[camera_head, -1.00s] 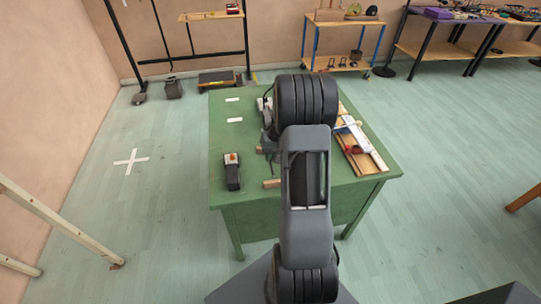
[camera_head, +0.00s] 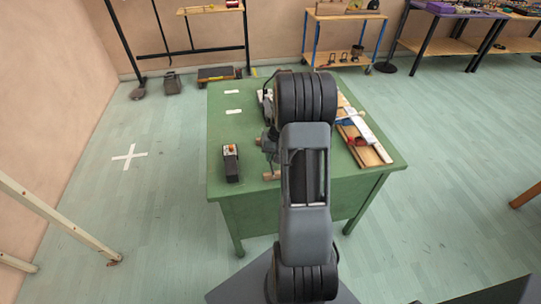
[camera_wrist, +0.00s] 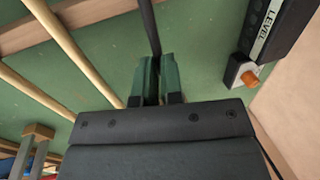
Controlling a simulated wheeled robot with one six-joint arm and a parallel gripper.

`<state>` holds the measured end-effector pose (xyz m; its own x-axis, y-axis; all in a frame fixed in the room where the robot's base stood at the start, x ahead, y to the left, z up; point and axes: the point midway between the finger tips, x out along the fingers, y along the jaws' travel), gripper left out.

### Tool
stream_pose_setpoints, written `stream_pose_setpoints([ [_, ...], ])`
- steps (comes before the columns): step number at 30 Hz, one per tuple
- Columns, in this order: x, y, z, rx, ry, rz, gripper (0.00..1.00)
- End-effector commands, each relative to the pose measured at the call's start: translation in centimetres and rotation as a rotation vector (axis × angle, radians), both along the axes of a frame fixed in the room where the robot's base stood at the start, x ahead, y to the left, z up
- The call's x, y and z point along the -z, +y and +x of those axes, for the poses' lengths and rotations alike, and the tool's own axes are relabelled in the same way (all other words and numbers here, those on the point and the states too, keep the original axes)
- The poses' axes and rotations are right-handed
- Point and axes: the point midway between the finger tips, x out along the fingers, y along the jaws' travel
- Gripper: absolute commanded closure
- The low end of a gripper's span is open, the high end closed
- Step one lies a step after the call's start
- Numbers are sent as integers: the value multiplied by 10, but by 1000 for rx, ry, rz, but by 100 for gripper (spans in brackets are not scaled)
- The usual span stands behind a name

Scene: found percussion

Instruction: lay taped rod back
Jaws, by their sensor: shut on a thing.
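In the wrist view my gripper (camera_wrist: 158,78) has its two green fingers closed on a dark rod (camera_wrist: 149,24). The rod runs up from the fingers past the top edge of that view. Its dark part could be the tape, but I cannot tell. Two pale wooden rods (camera_wrist: 68,52) lie side by side to the left, slanting across a wooden bar (camera_wrist: 90,12). The held rod's far end is out of view, and I cannot tell whether it touches the bar. In the head view my arm hides the fingers and the held rod.
The green table (camera_head: 222,108) carries a black box with an orange knob (camera_head: 231,165), also right of my gripper in the wrist view (camera_wrist: 272,38). A wooden tray (camera_head: 372,157) with a white strip lies at the table's right. White marks lie back left, with bare tabletop around them.

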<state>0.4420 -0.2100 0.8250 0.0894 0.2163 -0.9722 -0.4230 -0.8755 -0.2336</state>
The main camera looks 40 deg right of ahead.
Motion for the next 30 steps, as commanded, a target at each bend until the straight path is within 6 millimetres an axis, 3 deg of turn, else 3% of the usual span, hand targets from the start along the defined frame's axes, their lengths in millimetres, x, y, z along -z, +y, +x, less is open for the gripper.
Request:
stream_pose_setpoints([
  [20, 6, 0, 0, 0, 0, 0, 100],
  [21, 6, 0, 0, 0, 0, 0, 89],
  [30, 6, 0, 0, 0, 0, 0, 63],
])
